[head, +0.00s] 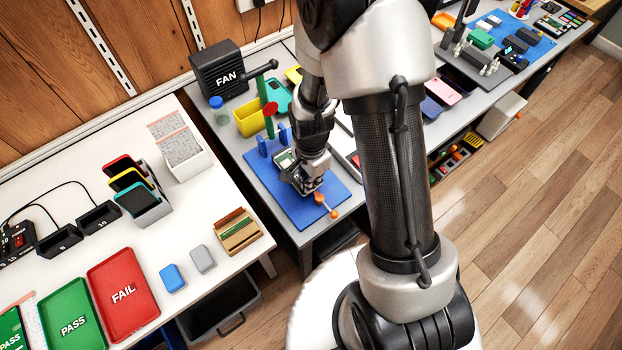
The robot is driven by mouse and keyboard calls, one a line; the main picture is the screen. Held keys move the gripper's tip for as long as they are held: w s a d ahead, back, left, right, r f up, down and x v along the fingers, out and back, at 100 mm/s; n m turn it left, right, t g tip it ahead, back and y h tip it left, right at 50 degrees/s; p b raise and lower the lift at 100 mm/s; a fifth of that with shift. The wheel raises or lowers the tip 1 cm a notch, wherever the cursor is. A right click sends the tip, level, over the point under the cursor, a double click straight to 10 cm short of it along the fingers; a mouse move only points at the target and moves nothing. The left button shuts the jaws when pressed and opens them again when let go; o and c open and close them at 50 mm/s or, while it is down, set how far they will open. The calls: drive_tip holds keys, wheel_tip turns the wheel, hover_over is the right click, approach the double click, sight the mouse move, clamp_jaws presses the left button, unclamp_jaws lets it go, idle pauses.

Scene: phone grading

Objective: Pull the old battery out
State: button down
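My gripper (308,187) points down over the blue mat (298,212) on the grey bench. Its fingertips are low, close to the mat, and too small to show whether they are open or shut. A small pale and green device (284,159), perhaps the opened phone, lies just left of my gripper and is partly covered by it. The old battery cannot be made out; my gripper and wrist block the view there. An orange-ended tool (325,204) lies on the mat in front of my gripper.
Blue upright posts (262,146) stand at the mat's back. A green post with a red disc (269,108), a yellow bin (249,120) and a FAN box (222,72) stand behind. PASS (70,322) and FAIL (122,296) trays lie left. My arm hides the bench's right part.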

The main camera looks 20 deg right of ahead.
drive_tip(key=shift+r, duration=0.15)
idle(0.3)
drive_tip(key=shift+r+p, duration=2.75)
drive_tip(key=shift+r, duration=0.6)
